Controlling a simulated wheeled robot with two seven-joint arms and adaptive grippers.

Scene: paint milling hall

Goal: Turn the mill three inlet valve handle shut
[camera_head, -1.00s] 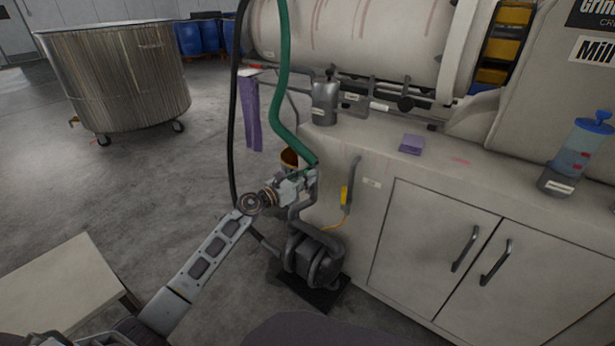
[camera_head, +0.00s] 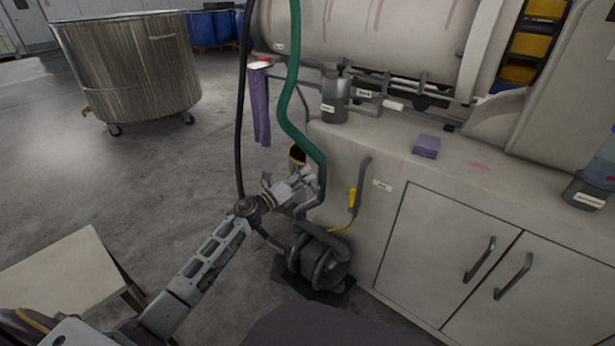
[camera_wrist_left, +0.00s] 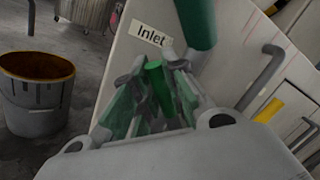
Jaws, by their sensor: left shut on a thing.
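In the left wrist view, a green valve handle (camera_wrist_left: 158,84) stands between the fingers of my left gripper (camera_wrist_left: 152,100), which is shut on it. A white "Inlet" label (camera_wrist_left: 150,33) is on the pale panel just behind. The thick green hose (camera_wrist_left: 195,20) comes down beside the handle. In the head view, my left gripper (camera_head: 303,183) is at the dark inlet pipe, below the end of the green hose (camera_head: 297,120); the handle is hidden there by the gripper. My right gripper is not in view.
A pump (camera_head: 320,262) sits on the floor below the gripper. A bucket (camera_wrist_left: 38,95) stands left in the wrist view. A yellow-handled part (camera_head: 352,198) hangs on the cabinet side. A black hose (camera_head: 241,120) hangs near my arm.

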